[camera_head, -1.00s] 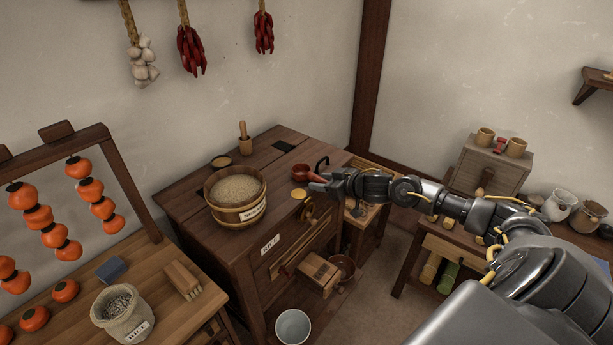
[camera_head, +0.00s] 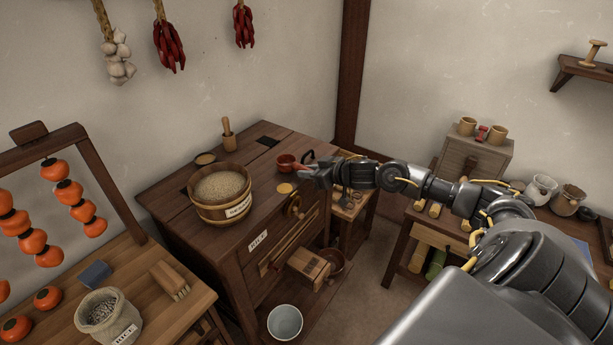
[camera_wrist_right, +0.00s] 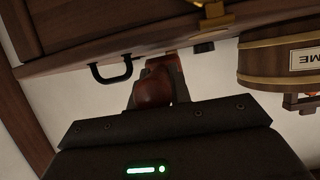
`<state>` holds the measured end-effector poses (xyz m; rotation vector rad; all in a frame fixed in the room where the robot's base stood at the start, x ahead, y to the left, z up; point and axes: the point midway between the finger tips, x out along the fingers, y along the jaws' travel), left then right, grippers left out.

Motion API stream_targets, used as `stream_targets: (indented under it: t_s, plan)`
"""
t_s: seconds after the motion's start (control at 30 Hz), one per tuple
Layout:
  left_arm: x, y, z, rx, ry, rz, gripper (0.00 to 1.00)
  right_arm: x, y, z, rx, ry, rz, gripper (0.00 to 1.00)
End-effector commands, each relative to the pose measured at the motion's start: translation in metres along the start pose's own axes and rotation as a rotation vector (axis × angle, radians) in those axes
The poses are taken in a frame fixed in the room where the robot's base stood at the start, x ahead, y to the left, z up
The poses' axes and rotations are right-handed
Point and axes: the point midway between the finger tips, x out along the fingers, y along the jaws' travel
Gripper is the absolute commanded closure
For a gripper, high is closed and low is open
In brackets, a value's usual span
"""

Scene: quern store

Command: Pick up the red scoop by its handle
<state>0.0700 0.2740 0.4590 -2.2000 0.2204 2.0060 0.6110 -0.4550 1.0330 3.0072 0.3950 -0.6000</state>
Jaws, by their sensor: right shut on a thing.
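The red scoop (camera_head: 287,162) is at the far right part of the dark wooden chest top in the head view. My right gripper (camera_head: 307,173) reaches it from the right and is shut on its handle, which the fingers mostly hide. In the right wrist view the red scoop (camera_wrist_right: 153,88) shows between the fingers, dark against the pale wall. I cannot tell whether its bowl touches the chest top or is just above it. My left gripper is not in view.
A grain tub (camera_head: 219,207) stands left of the scoop on the chest (camera_head: 165,200). A black handle (camera_head: 308,157) is close behind the gripper. A yellow disc (camera_head: 285,188) lies in front of the scoop. A pestle (camera_head: 229,134) stands farther back.

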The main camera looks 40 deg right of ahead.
Motion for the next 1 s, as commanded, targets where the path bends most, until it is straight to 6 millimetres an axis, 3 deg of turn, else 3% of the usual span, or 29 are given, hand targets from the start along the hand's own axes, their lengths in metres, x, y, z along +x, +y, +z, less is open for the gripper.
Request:
stream_targets:
  t_s: [0.1,0.3,0.43,1.0]
  plan:
    - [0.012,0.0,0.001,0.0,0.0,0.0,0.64,-0.011,-0.001,-0.018,-0.007,0.004,0.0,1.0]
    - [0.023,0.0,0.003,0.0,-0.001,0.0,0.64,-0.069,-0.021,-0.048,-0.014,-0.003,0.0,1.0]
    - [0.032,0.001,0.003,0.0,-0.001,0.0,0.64,-0.093,-0.034,-0.049,-0.01,-0.009,-0.003,1.0]
    - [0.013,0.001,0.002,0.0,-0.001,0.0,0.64,-0.13,-0.049,-0.059,-0.004,0.001,-0.004,1.0]
